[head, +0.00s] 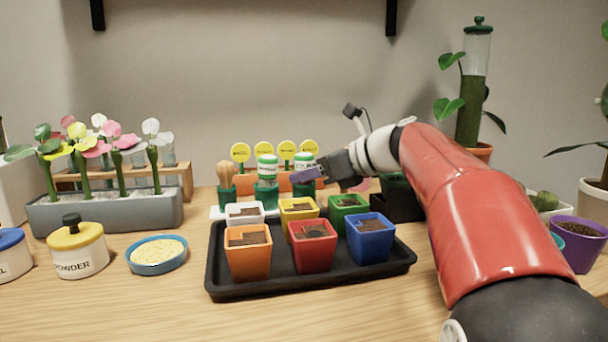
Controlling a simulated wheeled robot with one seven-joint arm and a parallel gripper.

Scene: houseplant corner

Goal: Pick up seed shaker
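Two white shaker-like bottles with green tops stand in dark green holders behind the pots. One is the left bottle (267,168) and the other is the right bottle (303,161). Their small labels are too blurred to read, so I cannot tell which is the seed shaker. My gripper (303,175) reaches in from the right, with its fingers pointing left at the right bottle. The fingertips overlap that bottle's lower part in the picture. I cannot tell whether they touch it or whether they are open or shut.
A black tray (214,284) with several coloured pots of soil stands in front of the bottles. A wooden-handled brush (225,174) stands left of them, and yellow round signs rise behind. A grey planter (105,213), powder jar (77,249) and blue dish (157,266) stand left.

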